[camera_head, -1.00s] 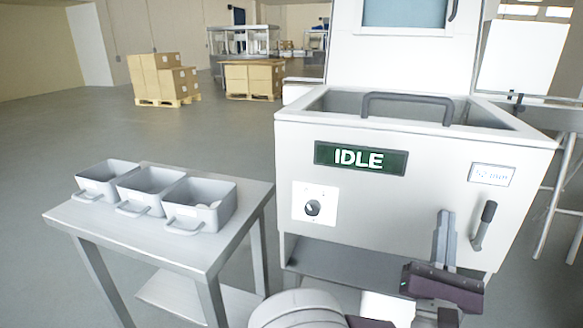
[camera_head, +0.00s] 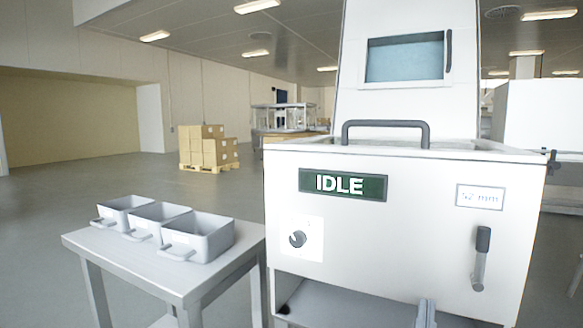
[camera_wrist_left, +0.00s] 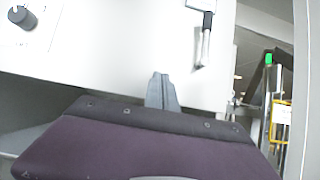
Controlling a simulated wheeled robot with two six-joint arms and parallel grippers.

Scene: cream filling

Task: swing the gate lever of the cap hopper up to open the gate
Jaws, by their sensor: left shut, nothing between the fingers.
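The cap hopper (camera_head: 400,241) is a white box-shaped machine with a green "IDLE" display (camera_head: 343,185). The gate lever (camera_head: 483,255) sits low on the right of its front panel, a metal arm with a dark grip at the upper end. My right gripper is out of view.
A dial (camera_head: 298,239) is on the panel's left, and a "52 mm" label (camera_head: 480,197) is above the lever. A metal table (camera_head: 215,279) with grey bins (camera_head: 205,240) stands at left. Stacked boxes (camera_head: 208,147) are far behind. Space before the lever looks clear.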

